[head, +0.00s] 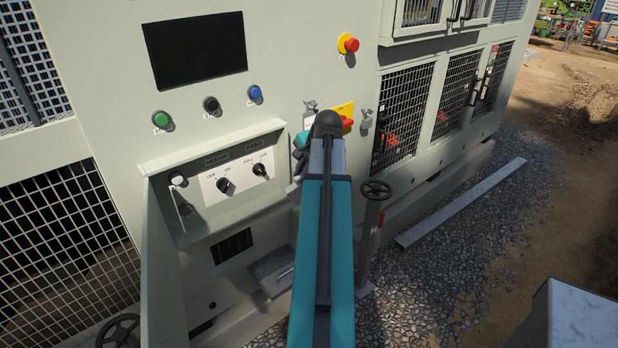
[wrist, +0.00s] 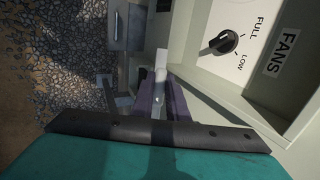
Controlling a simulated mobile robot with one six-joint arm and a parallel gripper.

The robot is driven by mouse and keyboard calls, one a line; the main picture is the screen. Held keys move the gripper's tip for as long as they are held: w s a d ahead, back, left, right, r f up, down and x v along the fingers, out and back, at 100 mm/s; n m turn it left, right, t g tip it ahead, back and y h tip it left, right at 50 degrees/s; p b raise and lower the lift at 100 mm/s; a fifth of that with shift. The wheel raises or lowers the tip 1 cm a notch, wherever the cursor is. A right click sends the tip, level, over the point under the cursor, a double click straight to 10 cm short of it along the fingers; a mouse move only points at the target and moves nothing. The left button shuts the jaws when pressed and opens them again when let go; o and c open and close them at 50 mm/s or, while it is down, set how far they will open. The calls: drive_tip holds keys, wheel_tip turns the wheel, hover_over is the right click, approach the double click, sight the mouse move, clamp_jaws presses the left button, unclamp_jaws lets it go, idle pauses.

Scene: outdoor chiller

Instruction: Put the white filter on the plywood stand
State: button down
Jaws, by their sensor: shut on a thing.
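In the wrist view my gripper (wrist: 159,84) has its two purple fingers close together. They are shut on a small white thing, the white filter (wrist: 161,61), of which only a narrow part shows between and beyond the fingertips. The grip is beside the recessed control panel, over its lower edge. In the head view my teal arm hides most of the gripper and the filter. I see no surface that is clearly plywood in either view.
The chiller cabinet has a recessed panel (head: 231,185) with knobs and projecting side walls close to my gripper. A pale-topped box (head: 580,318) is at bottom right. Gravel (head: 450,260) and a metal strip (head: 462,203) lie between.

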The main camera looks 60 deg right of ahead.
drive_tip(key=a, duration=0.1)
drive_tip(key=s+a+b, duration=0.1)
drive_tip(key=a, duration=0.2)
drive_tip(key=shift+s+r, duration=0.35)
drive_tip(key=shift+r, duration=0.05)
drive_tip(key=shift+d, duration=0.15)
